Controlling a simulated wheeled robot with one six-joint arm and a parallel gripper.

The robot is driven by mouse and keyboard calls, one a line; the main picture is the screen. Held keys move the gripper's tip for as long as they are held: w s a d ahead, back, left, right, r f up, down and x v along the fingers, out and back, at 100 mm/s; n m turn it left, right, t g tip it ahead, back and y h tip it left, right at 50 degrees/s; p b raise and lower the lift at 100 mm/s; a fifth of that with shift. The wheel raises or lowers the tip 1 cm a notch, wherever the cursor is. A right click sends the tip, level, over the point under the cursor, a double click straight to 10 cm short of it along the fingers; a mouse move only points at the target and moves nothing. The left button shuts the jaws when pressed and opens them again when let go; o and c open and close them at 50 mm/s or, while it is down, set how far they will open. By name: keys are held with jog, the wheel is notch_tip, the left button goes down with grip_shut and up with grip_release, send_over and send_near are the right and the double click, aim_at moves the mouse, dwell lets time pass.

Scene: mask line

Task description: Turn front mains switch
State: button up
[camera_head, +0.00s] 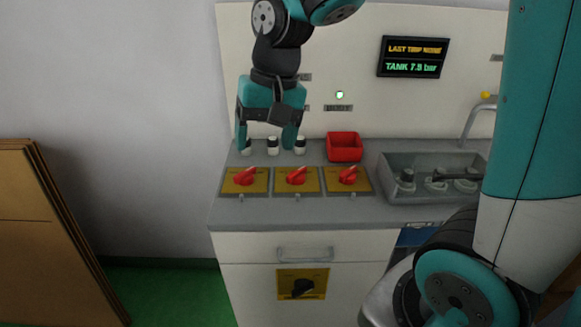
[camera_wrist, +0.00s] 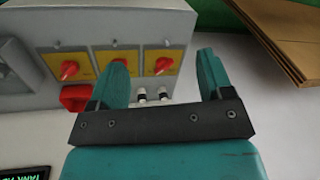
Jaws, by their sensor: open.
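The front mains switch is probably the black rotary knob (camera_head: 303,287) on a yellow plate on the cabinet front, below the drawer handle; its exact setting is hard to read. My gripper (camera_head: 267,140) points down over the back left of the counter, well above and behind that knob. It also shows in the wrist view (camera_wrist: 163,68), its two teal fingers wide apart with nothing between them held. Three red rotary knobs sit on yellow plates on the counter top: left (camera_head: 244,177), middle (camera_head: 296,176) and right (camera_head: 347,175). The black knob is not visible in the wrist view.
Small black-and-white posts (camera_head: 272,146) stand under my gripper, beside a red open box (camera_head: 344,147). A sink (camera_head: 432,197) holding several parts lies right. A drawer handle (camera_head: 305,254) juts out. Brown panels (camera_head: 55,235) lean at left; green floor (camera_head: 165,296) is clear between.

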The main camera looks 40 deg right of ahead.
jog(key=w+d+f+m+h, duration=0.1)
jog(key=w+d+f+m, duration=0.1)
jog(key=w+d+m, duration=0.65)
jog(key=m+h, duration=0.1)
jog(key=m, duration=0.3)
send_near(300, 169)
jog(key=shift+g, duration=0.4)
jog(key=f, duration=0.6)
jog(key=f+p, duration=0.1)
jog(key=f, duration=0.2)
jog(key=shift+w, duration=0.35)
jog(key=shift+f, duration=0.7)
jog(key=shift+c, duration=0.4)
jog(key=c, duration=0.8)
